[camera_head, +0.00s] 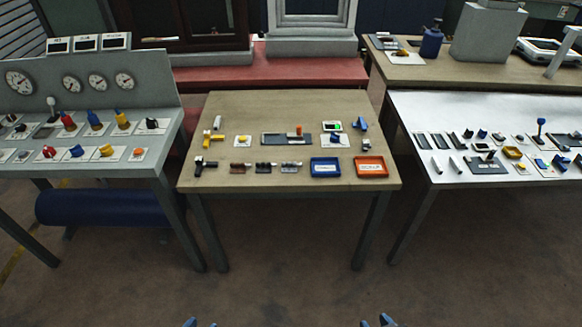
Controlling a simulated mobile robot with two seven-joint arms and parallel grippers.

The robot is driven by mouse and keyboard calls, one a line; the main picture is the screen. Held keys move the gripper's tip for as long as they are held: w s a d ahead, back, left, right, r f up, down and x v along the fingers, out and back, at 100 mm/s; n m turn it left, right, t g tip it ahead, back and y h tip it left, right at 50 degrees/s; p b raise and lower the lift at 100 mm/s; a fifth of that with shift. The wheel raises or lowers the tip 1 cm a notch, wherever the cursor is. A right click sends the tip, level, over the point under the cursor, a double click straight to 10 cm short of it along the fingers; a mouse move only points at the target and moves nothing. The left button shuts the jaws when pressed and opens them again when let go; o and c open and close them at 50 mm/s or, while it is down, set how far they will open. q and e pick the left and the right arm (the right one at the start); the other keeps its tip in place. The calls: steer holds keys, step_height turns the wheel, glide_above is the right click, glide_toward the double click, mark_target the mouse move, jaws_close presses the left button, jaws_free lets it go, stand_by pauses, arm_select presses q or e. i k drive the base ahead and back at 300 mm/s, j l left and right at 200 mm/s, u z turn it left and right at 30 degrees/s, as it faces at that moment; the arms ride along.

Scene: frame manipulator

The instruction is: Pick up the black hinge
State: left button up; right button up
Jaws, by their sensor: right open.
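A small black hinge (263,167) lies in the front row on the wooden table (225,120) in the middle. A brown hinge-like piece (240,168) is on its left and a grey one (290,167) on its right. The blue fingertips of my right gripper (376,321) show at the bottom edge, apart and empty. The fingertips of my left gripper (201,323) also show at the bottom edge, with a gap between them. Both grippers are well in front of the table, away from the hinge. The rest of each gripper is cut off.
A blue tray (313,168) and an orange tray (385,168) stand right of the hinges. A black-headed hammer-like tool (205,164) lies on their left. A dark plate (272,139) lies behind. A gauge bench (150,90) stands left, a white parts table (420,105) right. The floor in front is clear.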

mark_target(258, 170)
steer(key=j+z, duration=0.1)
steer(key=z, duration=0.6)
steer(key=j+z, duration=0.4)
steer(key=k+j+z, duration=0.15)
steer(key=j+z, duration=0.2)
steer(key=j, duration=0.25)
steer(key=k+j+z, duration=0.1)
steer(key=j, duration=0.25)
steer(key=k+j+z, duration=0.1)
steer(key=j, duration=0.2)
steer(key=k+j, duration=0.2)
steer(key=j, duration=0.15)
steer(key=k+j, duration=0.1)
steer(key=j, duration=0.2)
steer(key=k+j, duration=0.1)
steer(key=j, duration=0.2)
steer(key=k+j+z, duration=0.1)
steer(key=k+j, duration=0.05)
steer(key=j, duration=0.1)
